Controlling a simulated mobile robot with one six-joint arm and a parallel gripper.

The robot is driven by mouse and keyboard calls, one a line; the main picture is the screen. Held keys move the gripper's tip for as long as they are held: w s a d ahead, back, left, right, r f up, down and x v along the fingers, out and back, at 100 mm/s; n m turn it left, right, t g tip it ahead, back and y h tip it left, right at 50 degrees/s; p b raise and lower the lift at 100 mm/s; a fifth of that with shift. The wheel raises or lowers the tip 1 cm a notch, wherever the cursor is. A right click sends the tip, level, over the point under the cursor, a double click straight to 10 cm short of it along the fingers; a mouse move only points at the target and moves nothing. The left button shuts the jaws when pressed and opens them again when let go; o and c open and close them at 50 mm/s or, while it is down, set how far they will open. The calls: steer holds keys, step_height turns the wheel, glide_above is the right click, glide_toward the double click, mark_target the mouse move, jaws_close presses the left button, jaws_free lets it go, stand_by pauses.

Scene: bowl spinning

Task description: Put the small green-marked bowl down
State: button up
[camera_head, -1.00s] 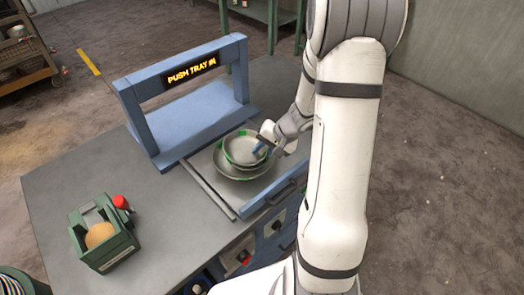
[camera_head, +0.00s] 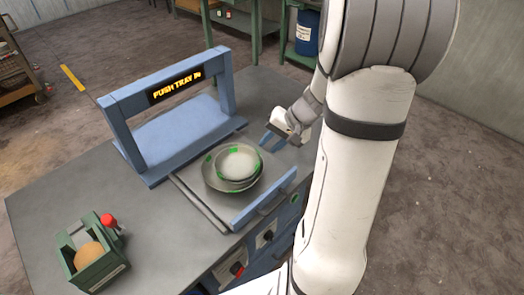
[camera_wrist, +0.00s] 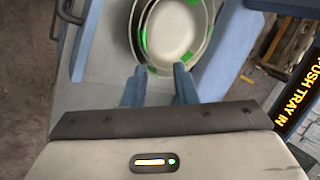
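The small green-marked bowl (camera_head: 238,162) sits inside a wider grey dish (camera_head: 215,182), also with green marks, on the pulled-out tray (camera_head: 264,199). In the wrist view the small bowl (camera_wrist: 175,30) is at the top middle, its near rim just beyond the fingertips. My gripper (camera_head: 272,138) is clear of the bowl, up and to its right in the head view. In the wrist view my gripper (camera_wrist: 159,76) shows its two blue fingers apart with nothing between them.
A blue frame with a lit "PUSH TRAY IN" sign (camera_head: 176,86) stands behind the tray. A green caddy (camera_head: 92,262) with a red-topped item and a tan round item is at the front left. Grey bench top (camera_head: 60,190) is free on the left.

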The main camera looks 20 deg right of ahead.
steer(key=s+a+r+n+h, duration=0.2)
steer(key=s+a+r+n, duration=0.1)
steer(key=s+a+r, duration=0.2)
steer(key=s+a+r+n+h, duration=0.3)
steer(key=s+a+r, duration=0.2)
steer(key=s, duration=0.5)
steer(key=shift+a+r+n+g, duration=0.2)
steer(key=shift+a+n+g, duration=0.1)
steer(key=shift+n+g, duration=0.1)
steer(key=shift+w, duration=0.15)
steer(key=shift+c, duration=0.6)
